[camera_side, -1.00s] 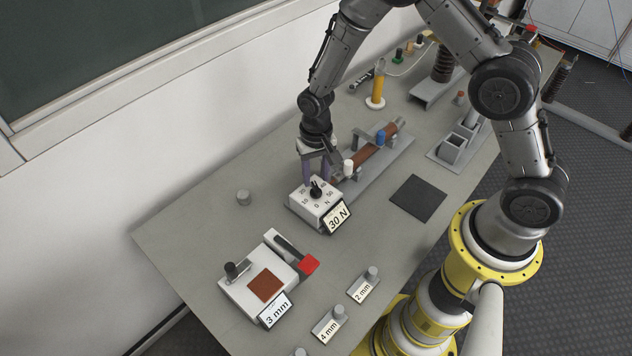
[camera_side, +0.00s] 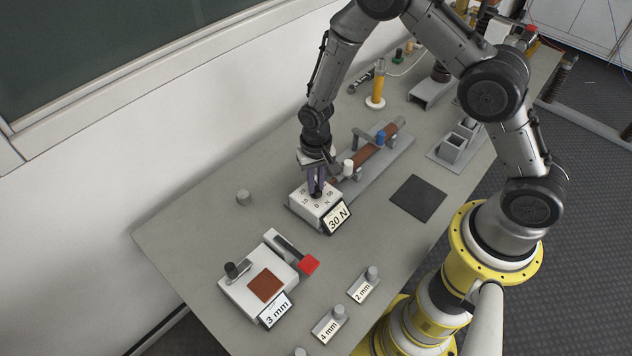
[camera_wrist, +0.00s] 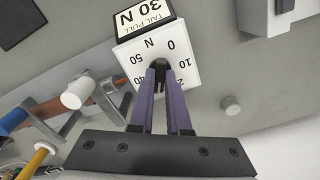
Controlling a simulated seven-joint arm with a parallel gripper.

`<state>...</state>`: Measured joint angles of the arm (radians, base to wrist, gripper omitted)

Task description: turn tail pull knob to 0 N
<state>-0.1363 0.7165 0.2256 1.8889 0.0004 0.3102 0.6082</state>
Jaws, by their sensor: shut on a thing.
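The tail pull box (camera_side: 309,204) is white with a numbered dial face. It stands near the middle of the table, and its display (camera_side: 338,216) reads 30 N. In the wrist view the box (camera_wrist: 188,66) shows 0, 10, 50 and part of 40 around the dial, and the display (camera_wrist: 143,16) reads "TAIL PULL 30 N". My gripper (camera_side: 317,193) is over the dial from above, its purple fingers shut on the black knob (camera_wrist: 160,64). The fingers hide most of the knob and its pointer.
A rail fixture (camera_side: 385,158) with a brown tube and white and blue knobs stands just behind the box. A small grey cylinder (camera_side: 243,197) stands to the left. A white 3 mm unit (camera_side: 238,291) sits in front. A dark mat (camera_side: 418,197) lies right.

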